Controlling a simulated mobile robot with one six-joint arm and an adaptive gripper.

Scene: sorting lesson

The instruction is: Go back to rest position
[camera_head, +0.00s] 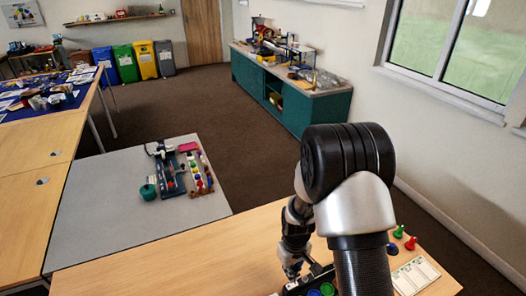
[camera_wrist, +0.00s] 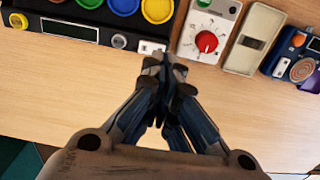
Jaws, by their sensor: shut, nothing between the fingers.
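My gripper (camera_wrist: 166,62) is shut and empty in the wrist view. Its fingertips meet just in front of a dark device with coloured round buttons (camera_wrist: 85,22), over the wooden table (camera_wrist: 40,90). In the head view my gripper (camera_head: 291,270) points down at the near table, partly hidden beside my arm. The dark device with green and blue buttons (camera_head: 318,290) shows below it, cut off by the lower edge.
A grey box with a red dial (camera_wrist: 207,40), a beige switch (camera_wrist: 254,38) and a blue device (camera_wrist: 295,58) stand right of the fingertips. Green and red pawns (camera_head: 410,242) and a white card (camera_head: 415,275) lie right of my arm. A grey table (camera_head: 110,215) stands left.

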